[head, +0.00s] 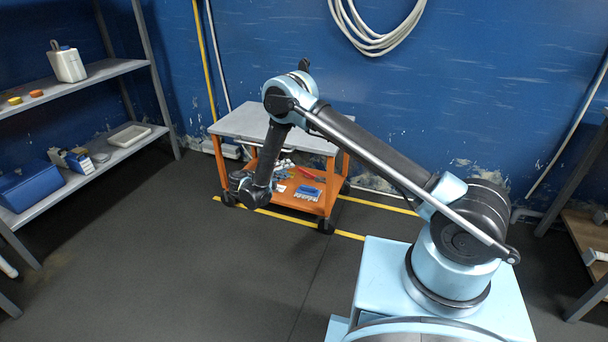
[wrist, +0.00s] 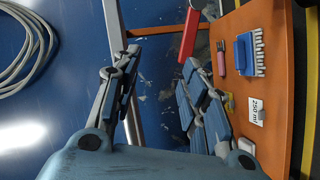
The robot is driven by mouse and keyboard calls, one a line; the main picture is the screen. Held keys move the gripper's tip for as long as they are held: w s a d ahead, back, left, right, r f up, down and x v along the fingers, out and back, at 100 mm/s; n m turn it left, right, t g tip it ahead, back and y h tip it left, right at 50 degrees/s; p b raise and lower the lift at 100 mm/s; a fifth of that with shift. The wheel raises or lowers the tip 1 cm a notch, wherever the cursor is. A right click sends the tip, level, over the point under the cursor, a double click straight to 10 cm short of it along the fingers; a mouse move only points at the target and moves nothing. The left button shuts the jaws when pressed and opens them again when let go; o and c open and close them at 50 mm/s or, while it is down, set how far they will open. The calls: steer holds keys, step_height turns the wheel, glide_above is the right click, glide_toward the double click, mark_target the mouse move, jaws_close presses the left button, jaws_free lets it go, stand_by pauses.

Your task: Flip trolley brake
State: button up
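The trolley is orange with a grey top (head: 275,126) and black wheels (head: 326,227); it stands against the blue wall in the head view. Its orange lower shelf (head: 299,198) also fills the right of the wrist view (wrist: 262,95). My gripper (wrist: 160,60) is open and empty, its two fingers spread apart beside the trolley's frame and shelf. In the head view my wrist is in front of the trolley's left side, and the fingers are largely hidden. I cannot make out the brake in either view.
A storage rack (head: 85,80) stands at left. Yellow lines (head: 275,215) mark the floor. Open floor lies in front of the trolley. A hose coil (head: 372,40) hangs on the wall.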

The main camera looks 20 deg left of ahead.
mark_target(302, 172)
steer(key=s+a+f+t, duration=0.1)
steer(key=s+a+f, duration=0.1)
steer(key=s+f, duration=0.3)
steer(key=x, duration=1.2)
steer(key=a+x, duration=0.1)
steer(key=x, duration=0.4)
steer(key=shift+w+d+f, duration=0.15)
steer(key=shift+w+d, duration=0.05)
steer(key=shift+w, duration=0.4)
jaws_close()
